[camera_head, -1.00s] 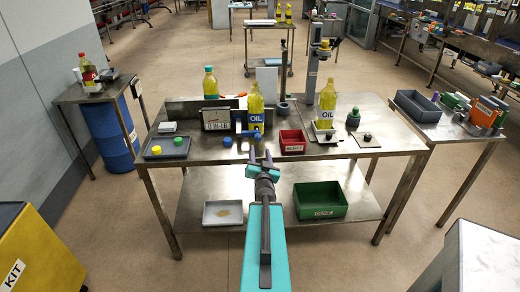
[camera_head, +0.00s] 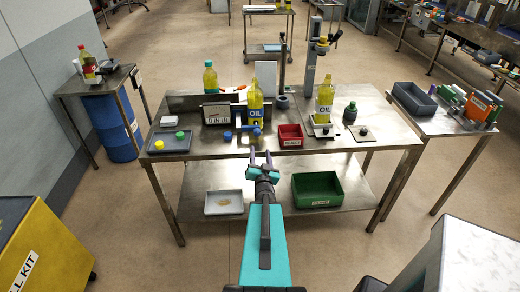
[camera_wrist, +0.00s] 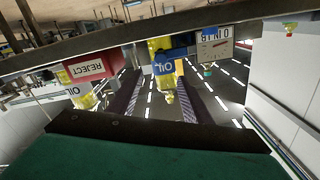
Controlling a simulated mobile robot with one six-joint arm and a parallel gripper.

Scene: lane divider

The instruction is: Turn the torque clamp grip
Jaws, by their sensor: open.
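The torque clamp grip looks like a blue bar with rounded ends (camera_head: 254,130) in front of an upright yellow OIL bottle (camera_head: 255,104) on the steel table. A white gauge reading 0 IN-LB (camera_head: 217,113) stands left of the bottle. My gripper (camera_head: 261,156) is open and empty, its purple fingers apart, near the table's front edge and short of the grip. In the wrist view, which is upside down, the blue grip (camera_wrist: 172,53) covers part of the bottle, beyond the open fingers. The grip touches neither finger.
A red REJECT bin (camera_head: 291,141) sits right of the grip. A second OIL bottle (camera_head: 324,97) stands under a column. A tray with caps (camera_head: 169,146) lies at the left. A green bin (camera_head: 317,192) and white tray (camera_head: 224,204) are on the lower shelf.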

